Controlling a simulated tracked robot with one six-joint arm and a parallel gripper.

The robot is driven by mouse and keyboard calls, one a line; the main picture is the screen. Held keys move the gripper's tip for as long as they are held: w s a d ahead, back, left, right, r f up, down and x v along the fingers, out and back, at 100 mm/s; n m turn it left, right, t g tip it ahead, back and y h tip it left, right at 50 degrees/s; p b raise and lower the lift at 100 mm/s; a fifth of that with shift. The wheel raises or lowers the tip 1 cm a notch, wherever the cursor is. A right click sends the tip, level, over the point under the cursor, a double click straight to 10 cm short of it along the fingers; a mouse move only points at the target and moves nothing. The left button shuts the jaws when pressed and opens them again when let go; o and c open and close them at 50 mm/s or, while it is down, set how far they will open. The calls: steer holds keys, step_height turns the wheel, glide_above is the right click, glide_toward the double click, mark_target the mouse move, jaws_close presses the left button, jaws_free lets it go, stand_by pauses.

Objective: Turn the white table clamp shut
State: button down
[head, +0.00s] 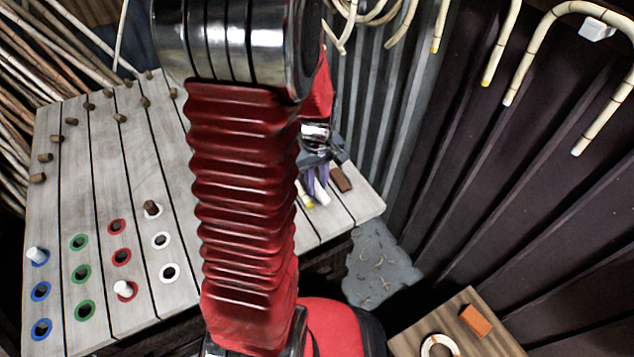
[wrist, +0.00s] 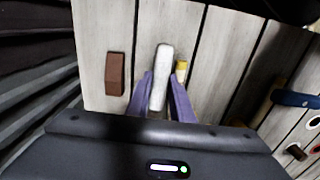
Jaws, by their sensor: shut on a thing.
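The white table clamp (wrist: 160,75) shows in the wrist view as a white, elongated piece over the plank table. My gripper (wrist: 161,92) has its purple fingers on both sides of this white piece and is shut on it. In the head view the white piece (head: 322,197) shows small at the table's right part, below my gripper (head: 312,180). My red arm hides much of the table there. The clamp's lower parts are hidden by my gripper.
A brown block (wrist: 115,73) lies left of the clamp, and a yellow-ended piece (wrist: 181,70) is close on its right. The plank table (head: 95,190) has pegs and coloured ringed holes. A small wooden table (head: 400,345) stands at the lower right.

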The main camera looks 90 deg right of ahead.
steer(key=shift+m, duration=0.4)
steer(key=m, duration=0.8)
steer(key=shift+m, duration=0.4)
steer(key=m, duration=0.4)
steer(key=shift+m, duration=2.2)
steer(key=c, duration=1.6)
jaws_free()
steer(key=shift+o, duration=0.2)
steer(key=shift+r, duration=0.15)
